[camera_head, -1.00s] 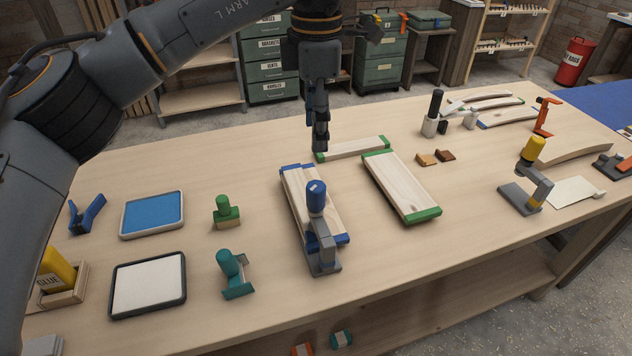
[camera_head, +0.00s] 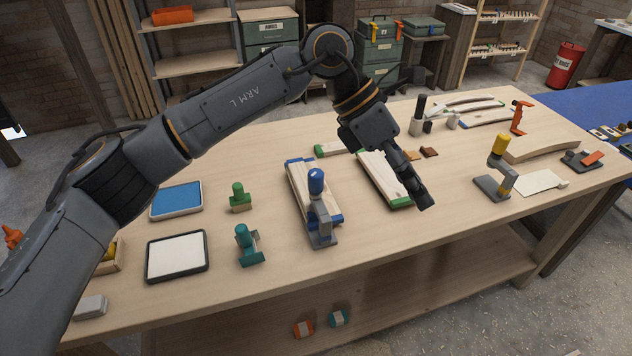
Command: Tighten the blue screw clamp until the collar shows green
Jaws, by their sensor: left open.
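The blue screw clamp (camera_head: 317,182) stands upright at the front end of the blue-ended boards (camera_head: 298,182), its grey foot by the table's front edge. Its collar is too small for me to tell its colour. My left gripper (camera_head: 424,203) is open and empty. It points down to the right of the clamp, apart from it, by the front end of the green-ended board (camera_head: 374,172) and partly in front of it. My right gripper is not in view.
A green clamp (camera_head: 239,196) and a teal clamp (camera_head: 247,246) stand left of the boards, near a blue tray (camera_head: 177,201) and a white tray (camera_head: 176,256). A yellow-topped clamp (camera_head: 498,162) stands to the right. The tabletop (camera_head: 390,236) in front of my gripper is clear.

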